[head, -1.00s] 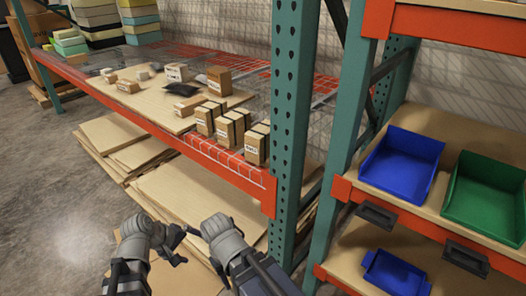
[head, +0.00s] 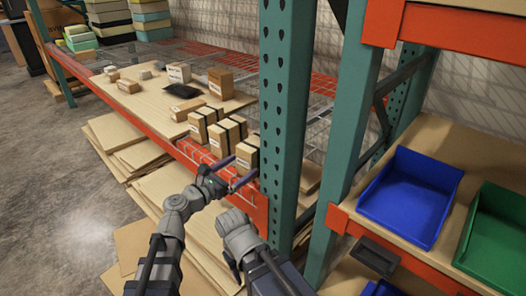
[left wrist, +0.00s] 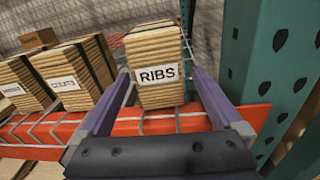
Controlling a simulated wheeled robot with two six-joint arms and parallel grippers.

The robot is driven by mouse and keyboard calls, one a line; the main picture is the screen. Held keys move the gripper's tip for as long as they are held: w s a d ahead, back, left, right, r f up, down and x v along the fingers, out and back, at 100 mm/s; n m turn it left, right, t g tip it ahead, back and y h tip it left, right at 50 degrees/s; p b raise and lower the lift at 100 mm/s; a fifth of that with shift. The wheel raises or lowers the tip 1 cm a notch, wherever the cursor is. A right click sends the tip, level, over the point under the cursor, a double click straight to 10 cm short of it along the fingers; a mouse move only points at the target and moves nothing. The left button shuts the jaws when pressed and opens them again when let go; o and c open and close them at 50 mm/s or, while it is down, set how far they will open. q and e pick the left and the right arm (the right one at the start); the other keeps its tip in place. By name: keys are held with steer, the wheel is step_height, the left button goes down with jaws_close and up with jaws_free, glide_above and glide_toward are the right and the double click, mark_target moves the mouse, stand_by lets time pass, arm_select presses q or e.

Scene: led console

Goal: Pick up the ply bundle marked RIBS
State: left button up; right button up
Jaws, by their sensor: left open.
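The ply bundle marked RIBS (left wrist: 155,48) stands upright on the rack shelf, its white label facing my left wrist camera. In the head view it is the bundle (head: 247,154) nearest the teal post. My left gripper (head: 236,178) is open just in front of it. In the left wrist view, the purple fingers (left wrist: 160,88) lie on either side of the bundle's lower front. I cannot tell how far they reach along its sides. My right gripper (head: 233,228) is low in front of the rack, and its jaws are not clear.
Other strapped bundles (left wrist: 75,75) stand close on the left. The teal post (left wrist: 265,60) rises close on the right. The orange beam (left wrist: 165,121) and wire decking run along the shelf front. Blue (head: 410,195) and green bins stand on the right-hand rack.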

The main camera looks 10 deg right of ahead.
mark_target(257, 152)
arm_select(q)
steer(key=shift+w+d+r+n, duration=0.2)
steer(key=shift+w+d+n, duration=0.1)
steer(key=shift+n, duration=0.1)
steer(key=shift+w+r+t, duration=0.1)
steer(key=shift+r+t, duration=0.05)
steer(key=shift+t, duration=0.15)
steer(key=shift+x, duration=3.9)
steer(key=shift+r, duration=0.1)
jaws_close()
